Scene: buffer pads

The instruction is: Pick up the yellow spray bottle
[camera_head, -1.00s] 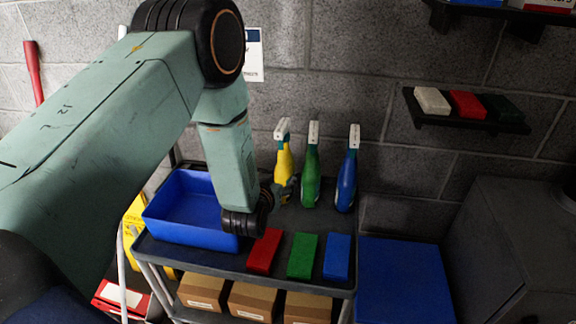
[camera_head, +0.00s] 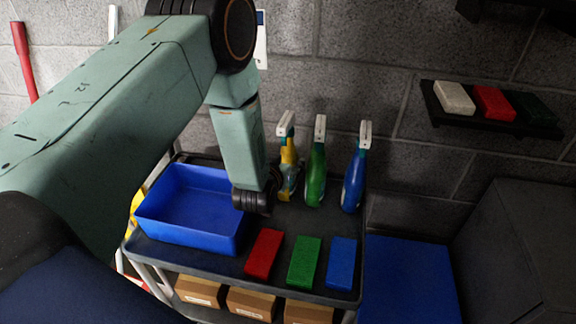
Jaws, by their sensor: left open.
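The yellow spray bottle (camera_head: 288,157) stands upright on the top of the dark cart, with a white spray head. It is the leftmost of three bottles in a row. My left arm comes in from the left, and its wrist is just left of the yellow bottle. My left gripper (camera_head: 284,184) is open at the bottle's lower body. The dark fingers partly cover the bottle, and I cannot tell whether they touch it. My right gripper is not in view.
A green spray bottle (camera_head: 316,170) stands close on the right, then a blue one (camera_head: 354,178). A blue bin (camera_head: 160,232) is left of the wrist. Red (camera_head: 263,254), green (camera_head: 304,262) and blue (camera_head: 341,263) pads lie in front. A grey block wall stands behind.

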